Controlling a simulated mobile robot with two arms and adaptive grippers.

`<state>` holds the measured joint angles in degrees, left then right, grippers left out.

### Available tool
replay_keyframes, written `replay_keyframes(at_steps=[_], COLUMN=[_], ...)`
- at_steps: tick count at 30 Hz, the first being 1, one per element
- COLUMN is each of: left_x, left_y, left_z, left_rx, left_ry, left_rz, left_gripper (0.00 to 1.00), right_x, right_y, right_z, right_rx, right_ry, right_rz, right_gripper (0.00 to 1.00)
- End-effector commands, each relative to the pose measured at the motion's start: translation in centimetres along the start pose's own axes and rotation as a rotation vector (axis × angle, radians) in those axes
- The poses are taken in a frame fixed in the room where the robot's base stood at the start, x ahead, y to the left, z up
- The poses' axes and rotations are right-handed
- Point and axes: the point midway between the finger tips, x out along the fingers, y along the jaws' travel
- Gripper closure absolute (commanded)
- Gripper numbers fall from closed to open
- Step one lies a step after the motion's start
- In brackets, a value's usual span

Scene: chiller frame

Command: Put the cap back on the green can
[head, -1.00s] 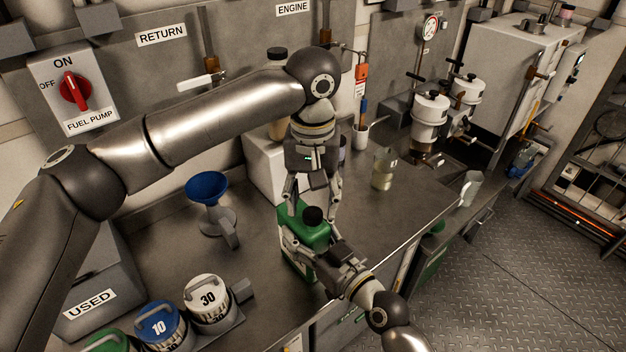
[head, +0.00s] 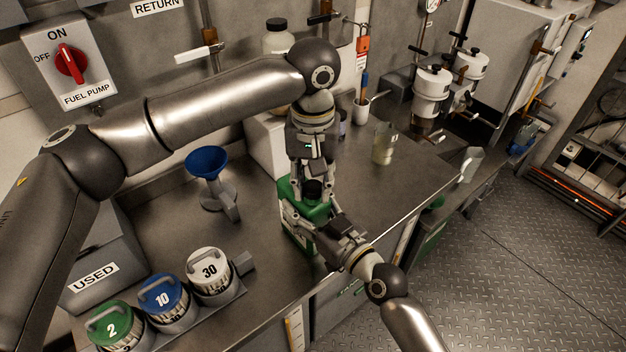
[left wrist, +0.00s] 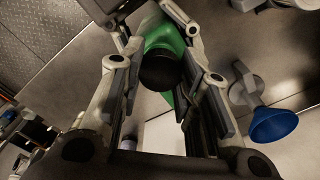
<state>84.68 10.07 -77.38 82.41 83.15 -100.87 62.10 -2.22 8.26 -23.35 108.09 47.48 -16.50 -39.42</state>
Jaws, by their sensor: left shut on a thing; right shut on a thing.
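The green can (head: 317,211) stands upright near the front edge of the steel bench. A black cap (head: 313,187) is at its top. My left gripper (head: 312,193) reaches down from above, its fingers shut on the cap's sides. In the left wrist view, the cap (left wrist: 158,72) shows between the fingers with the green can (left wrist: 162,38) behind it. Whether the cap is fully seated is hidden. My right gripper (head: 318,237) comes from the front right, shut on the can's body; its fingertips are partly hidden.
A blue funnel (head: 206,162) on a stand is left of the can. Lidded containers marked 2, 10 and 30 (head: 210,270) stand at the front left. A clear beaker (head: 384,143) stands behind right. The bench between funnel and containers is clear.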

Motion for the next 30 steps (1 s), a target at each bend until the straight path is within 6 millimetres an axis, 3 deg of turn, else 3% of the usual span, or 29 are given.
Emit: replay_keyframes(at_steps=[5, 30], left_x=[0.05, 0.11], left_y=[0.08, 0.02], left_z=[0.03, 0.03], left_rx=[0.104, 1.545], left_ry=[-0.001, 0.0], left_rz=[0.002, 0.002], left_gripper=[0.98, 0.98], right_x=[0.01, 0.01], right_y=[-0.03, -0.03], right_z=[-0.03, -0.03], right_rx=[0.0, 0.0], right_ry=[0.001, 0.0], right_rz=[-0.001, -0.001], right_gripper=[1.0, 1.0])
